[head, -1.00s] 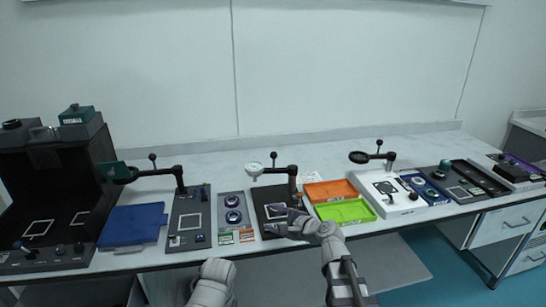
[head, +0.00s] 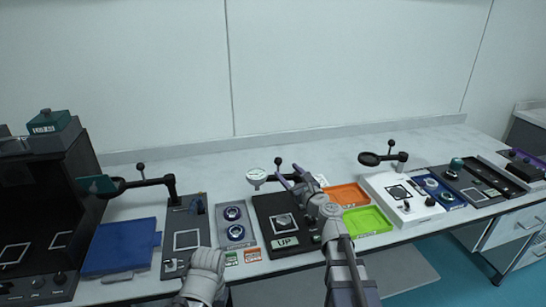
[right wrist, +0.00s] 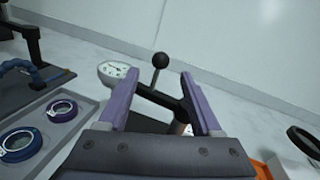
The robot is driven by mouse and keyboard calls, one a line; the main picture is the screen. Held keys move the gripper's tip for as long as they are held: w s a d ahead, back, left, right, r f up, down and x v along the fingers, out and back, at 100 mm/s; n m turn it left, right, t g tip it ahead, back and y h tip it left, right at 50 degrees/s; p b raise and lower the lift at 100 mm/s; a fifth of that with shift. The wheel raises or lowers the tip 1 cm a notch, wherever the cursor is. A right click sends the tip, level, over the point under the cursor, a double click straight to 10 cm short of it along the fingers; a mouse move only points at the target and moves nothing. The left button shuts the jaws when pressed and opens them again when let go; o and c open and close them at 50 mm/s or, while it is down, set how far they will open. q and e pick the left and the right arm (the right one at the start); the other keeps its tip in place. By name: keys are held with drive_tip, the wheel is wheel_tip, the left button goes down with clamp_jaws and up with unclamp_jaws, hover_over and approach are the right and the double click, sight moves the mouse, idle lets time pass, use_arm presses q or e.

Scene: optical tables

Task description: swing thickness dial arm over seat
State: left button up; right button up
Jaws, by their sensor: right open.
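The thickness dial (head: 256,176) is a white round gauge on a dark swing arm with a black ball knob (head: 278,161). It hangs behind and left of the square seat (head: 284,223) on the black station board (head: 263,211). My right gripper (head: 287,179) is open at the dial arm. In the right wrist view its purple fingers (right wrist: 161,82) stand either side of the dark arm bar (right wrist: 160,97), with the knob (right wrist: 161,60) beyond and the gauge (right wrist: 118,72) to the left. I cannot tell whether they touch it.
Orange (head: 345,195) and green (head: 366,220) trays lie right of the board. A ring panel (head: 235,239) is close on its left. Another swing arm with a dark ring (head: 112,187) stands further left, and a magnifier (head: 370,159) on the right.

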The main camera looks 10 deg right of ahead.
sight(280, 163)
drive_tip(key=shift+w+r, duration=0.1)
drive_tip(key=shift+w, duration=0.05)
drive_tip(key=x, duration=0.7)
drive_tip(key=shift+w+a, duration=0.1)
drive_tip(key=shift+w, duration=0.2)
drive_tip(key=shift+c, duration=0.2)
clamp_jaws()
idle(1.0)
